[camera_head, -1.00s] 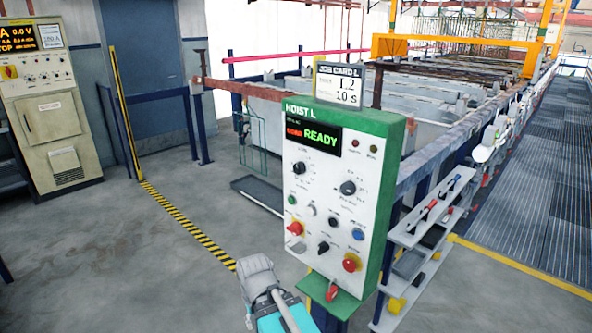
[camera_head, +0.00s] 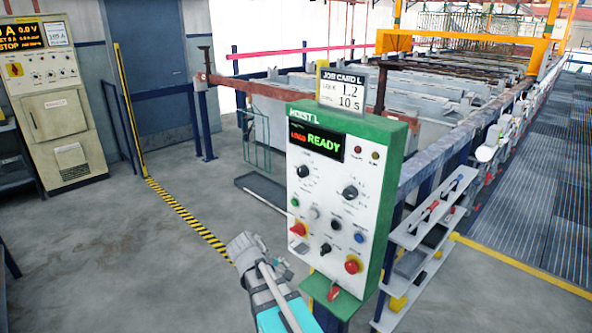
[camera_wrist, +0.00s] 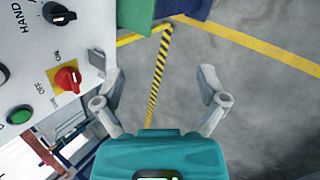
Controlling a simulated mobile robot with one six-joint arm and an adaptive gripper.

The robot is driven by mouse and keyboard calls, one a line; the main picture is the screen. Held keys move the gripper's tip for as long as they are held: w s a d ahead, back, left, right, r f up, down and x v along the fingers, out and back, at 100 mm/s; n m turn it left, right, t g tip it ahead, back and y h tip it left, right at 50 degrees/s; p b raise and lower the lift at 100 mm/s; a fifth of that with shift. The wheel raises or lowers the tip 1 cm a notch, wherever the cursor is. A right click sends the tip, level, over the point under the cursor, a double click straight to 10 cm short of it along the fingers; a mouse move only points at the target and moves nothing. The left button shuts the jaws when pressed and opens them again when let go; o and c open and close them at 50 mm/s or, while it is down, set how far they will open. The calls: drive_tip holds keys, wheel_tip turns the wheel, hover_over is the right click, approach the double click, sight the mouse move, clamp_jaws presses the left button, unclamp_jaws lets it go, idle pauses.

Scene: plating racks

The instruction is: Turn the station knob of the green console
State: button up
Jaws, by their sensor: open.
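The green console (camera_head: 375,205) stands in the middle of the head view, with a white front panel and a lit display reading READY. Its panel carries a black rotary knob (camera_head: 303,171) at upper left and another (camera_head: 350,192) at right. I cannot read which is the station knob. My gripper (camera_head: 262,255) is open and empty, left of the panel's lower part and apart from it. In the wrist view the open fingers (camera_wrist: 160,85) have floor between them. A red knob (camera_wrist: 67,79) and a black knob (camera_wrist: 57,14) marked HAND lie to their left.
A job card (camera_head: 342,88) stands on top of the console. A shelf with tools (camera_head: 425,235) is right of it. A beige cabinet (camera_head: 60,120) stands far left. The floor left of the console is open, with a striped line (camera_head: 190,220).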

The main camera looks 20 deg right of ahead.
drive_tip(key=w+d+r+n+t+h+p, duration=0.25)
drive_tip(key=w+r+n+h, duration=0.35)
drive_tip(key=r, duration=0.4)
drive_tip(key=n+t+h+p, duration=0.2)
drive_tip(key=n+h+p, duration=0.1)
drive_tip(key=n+h, duration=0.3)
approach(301, 173)
drive_tip(key=s+a+r+y, duration=0.1)
drive_tip(key=a, duration=0.3)
drive_tip(key=shift+a+n, duration=0.2)
drive_tip(key=shift+n, duration=0.1)
drive_tip(key=x, duration=1.3)
drive_tip(key=shift+d+f, duration=0.15)
drive_tip(key=shift+d, duration=0.25)
drive_tip(key=c, duration=1.2)
drive_tip(key=shift+a, duration=0.3)
